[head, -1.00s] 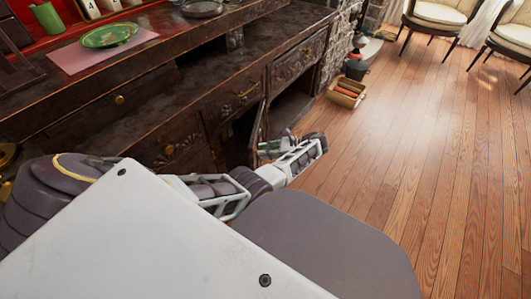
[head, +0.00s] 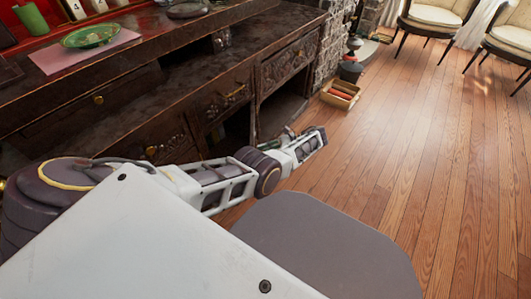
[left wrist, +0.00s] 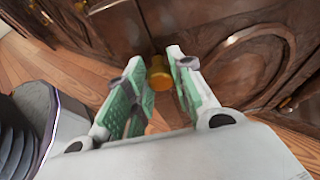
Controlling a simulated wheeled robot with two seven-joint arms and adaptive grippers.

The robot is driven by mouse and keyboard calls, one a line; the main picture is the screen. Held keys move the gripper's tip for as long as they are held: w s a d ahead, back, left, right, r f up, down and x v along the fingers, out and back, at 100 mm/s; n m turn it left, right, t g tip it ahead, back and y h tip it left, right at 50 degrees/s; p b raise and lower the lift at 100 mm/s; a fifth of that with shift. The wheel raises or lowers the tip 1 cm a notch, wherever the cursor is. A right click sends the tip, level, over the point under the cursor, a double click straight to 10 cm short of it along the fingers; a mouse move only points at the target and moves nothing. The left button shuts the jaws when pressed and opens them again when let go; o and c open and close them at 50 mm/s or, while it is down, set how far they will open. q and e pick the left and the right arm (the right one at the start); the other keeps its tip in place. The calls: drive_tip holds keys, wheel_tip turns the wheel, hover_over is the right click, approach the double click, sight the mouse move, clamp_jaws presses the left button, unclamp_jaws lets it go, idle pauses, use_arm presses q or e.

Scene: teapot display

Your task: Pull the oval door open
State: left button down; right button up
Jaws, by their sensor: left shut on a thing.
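The oval door (left wrist: 252,66) is dark brown wood with a raised oval moulding, at the right of the left wrist view. A round brass knob (left wrist: 160,72) shows between the green-padded fingers of my left gripper (left wrist: 158,98), which is shut on it. In the head view my left gripper (head: 306,143) is low in front of the dark carved cabinet (head: 150,72), beside its open lower compartments. From the head, the knob is hidden and I cannot tell how far the door stands open. My right gripper is out of view.
A wooden box with red things (head: 340,95) stands on the floor past the cabinet's end. Cream chairs (head: 435,18) stand at the back right. A green plate (head: 90,35) lies on the cabinet top. The wooden floor (head: 420,130) on the right is clear.

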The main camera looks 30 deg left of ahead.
use_arm(q)
drive_tip(key=shift+w, duration=0.1)
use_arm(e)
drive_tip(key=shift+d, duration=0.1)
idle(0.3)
use_arm(q)
drive_tip(key=c, duration=1.2)
unclamp_jaws()
drive_tip(key=shift+a, duration=0.1)
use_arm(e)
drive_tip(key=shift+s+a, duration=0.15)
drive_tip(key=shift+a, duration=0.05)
